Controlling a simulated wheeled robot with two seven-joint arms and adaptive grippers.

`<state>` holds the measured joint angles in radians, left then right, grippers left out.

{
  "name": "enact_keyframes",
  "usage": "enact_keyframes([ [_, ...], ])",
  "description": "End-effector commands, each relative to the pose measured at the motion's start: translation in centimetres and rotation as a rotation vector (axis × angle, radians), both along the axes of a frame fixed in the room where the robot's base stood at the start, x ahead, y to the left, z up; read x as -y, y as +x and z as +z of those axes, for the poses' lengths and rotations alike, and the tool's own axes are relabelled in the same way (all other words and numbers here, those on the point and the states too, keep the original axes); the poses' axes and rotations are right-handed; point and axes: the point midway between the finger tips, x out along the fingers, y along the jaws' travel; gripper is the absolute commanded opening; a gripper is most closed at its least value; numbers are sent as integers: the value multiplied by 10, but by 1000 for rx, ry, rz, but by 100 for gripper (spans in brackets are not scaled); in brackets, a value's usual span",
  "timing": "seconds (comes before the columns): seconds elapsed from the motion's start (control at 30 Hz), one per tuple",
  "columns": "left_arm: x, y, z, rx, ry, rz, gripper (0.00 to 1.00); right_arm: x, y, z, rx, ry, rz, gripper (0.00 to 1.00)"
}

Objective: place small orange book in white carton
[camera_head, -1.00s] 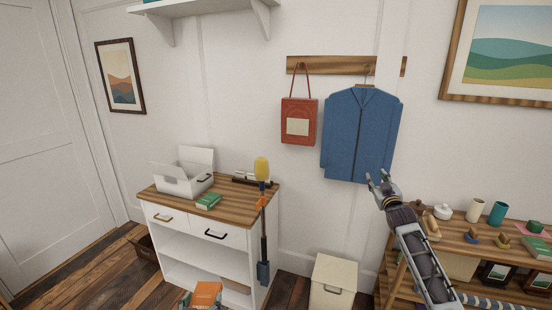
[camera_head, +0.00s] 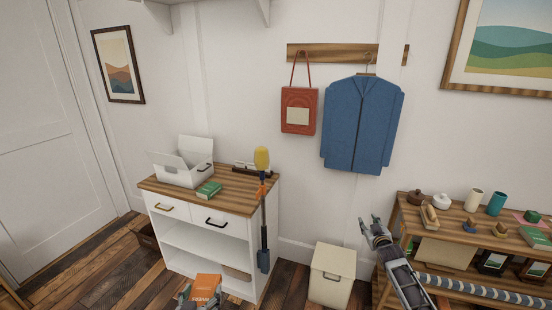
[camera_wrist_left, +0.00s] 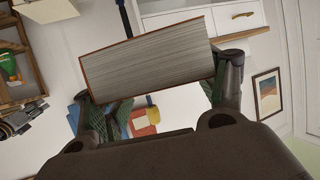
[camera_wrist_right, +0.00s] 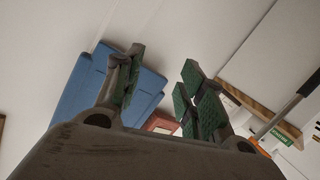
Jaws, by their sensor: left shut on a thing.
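The small orange book (camera_head: 206,287) is at the bottom of the head view, in front of the white cabinet. My left gripper (camera_head: 198,301) is shut on it. In the left wrist view the book (camera_wrist_left: 150,58) shows its page edges between the two fingers. The white carton (camera_head: 184,170) stands with its flaps up on the cabinet top, beyond and to the left of the book. My right gripper (camera_head: 371,229) is raised in front of the wall; in the right wrist view its fingers (camera_wrist_right: 160,85) are apart with nothing between them.
A yellow-headed duster (camera_head: 262,160) hangs at the cabinet's right side. A cream bin (camera_head: 332,274) stands on the floor. A wooden shelf (camera_head: 450,224) with several items is at right.

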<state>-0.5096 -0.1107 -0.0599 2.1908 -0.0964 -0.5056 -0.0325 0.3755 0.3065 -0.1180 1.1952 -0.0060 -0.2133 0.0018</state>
Motion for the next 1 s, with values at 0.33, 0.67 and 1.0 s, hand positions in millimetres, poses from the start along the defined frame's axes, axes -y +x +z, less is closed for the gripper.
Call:
enact_keyframes([
  [0.33,0,0,1,2,0,0,43,-5,-51,-118,-169,17,-9,40],
  [0.67,0,0,1,2,0,0,43,-11,-114,-219,-325,31,-17,40],
  [1.0,0,0,1,2,0,0,43,-17,-193,-312,-483,43,-26,40],
])
